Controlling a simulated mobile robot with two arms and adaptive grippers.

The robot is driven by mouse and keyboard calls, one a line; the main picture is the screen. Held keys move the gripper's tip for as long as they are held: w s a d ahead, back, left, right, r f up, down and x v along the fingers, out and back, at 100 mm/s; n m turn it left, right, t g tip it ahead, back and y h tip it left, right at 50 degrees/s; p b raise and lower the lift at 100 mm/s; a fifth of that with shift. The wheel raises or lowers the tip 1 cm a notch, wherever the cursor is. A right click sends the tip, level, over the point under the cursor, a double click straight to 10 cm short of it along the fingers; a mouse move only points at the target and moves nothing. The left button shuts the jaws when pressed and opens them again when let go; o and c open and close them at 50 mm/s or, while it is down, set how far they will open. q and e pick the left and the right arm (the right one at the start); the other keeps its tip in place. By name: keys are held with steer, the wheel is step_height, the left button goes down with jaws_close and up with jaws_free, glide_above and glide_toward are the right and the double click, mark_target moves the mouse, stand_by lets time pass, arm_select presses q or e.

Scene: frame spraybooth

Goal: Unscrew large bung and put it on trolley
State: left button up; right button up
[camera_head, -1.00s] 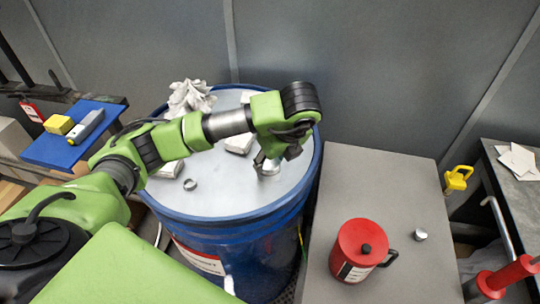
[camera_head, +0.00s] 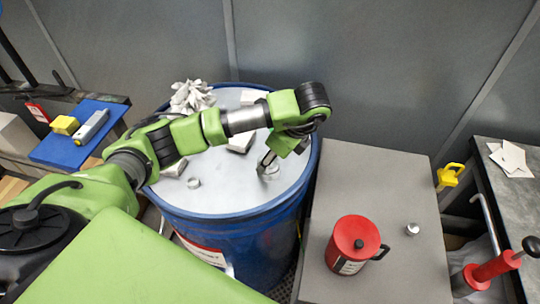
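The blue drum (camera_head: 232,206) stands in the middle with a pale grey top. A silver round fitting (camera_head: 271,171), seemingly the large bung, is at the right side of its top. My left gripper (camera_head: 267,162) is right at this fitting, pointing down at a tilt. The fingers are small and partly hidden by the wrist, so I cannot tell whether they grip it. A smaller silver ring (camera_head: 193,183) is at the left of the drum top. The grey trolley (camera_head: 385,185) stands to the right of the drum. My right gripper is not in view.
On the trolley are a red can (camera_head: 352,245) with a black handle and a small silver cap (camera_head: 412,229). The trolley's back half is clear. A crumpled white rag (camera_head: 192,97) and pale blocks lie on the drum. A blue board (camera_head: 78,135) is at left.

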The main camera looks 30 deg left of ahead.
arm_select(q)
steer(key=shift+w+r+n+g+p, duration=0.15)
steer(key=shift+n+g+p, duration=0.1)
steer(key=shift+n+p, duration=0.3)
steer(key=shift+s+r+n+g+p, duration=0.15)
steer(key=shift+n+g+p, duration=0.1)
steer(key=shift+n+p, duration=0.3)
steer(key=shift+w+f+n+g+p, duration=0.2)
steer(key=shift+n+g+p, duration=0.25)
steer(key=shift+n, duration=0.55)
steer(key=shift+r+n+g+p, duration=0.2)
steer(key=shift+n+p, duration=0.4)
steer(key=shift+n, duration=0.5)
steer(key=shift+f+n+g, duration=0.1)
steer(key=shift+n+g, duration=0.25)
steer(key=shift+n, duration=0.35)
steer(key=shift+w+a+f+n+h, duration=0.1)
steer(key=shift+f+n+h, duration=0.05)
steer(key=shift+n+h, duration=0.45)
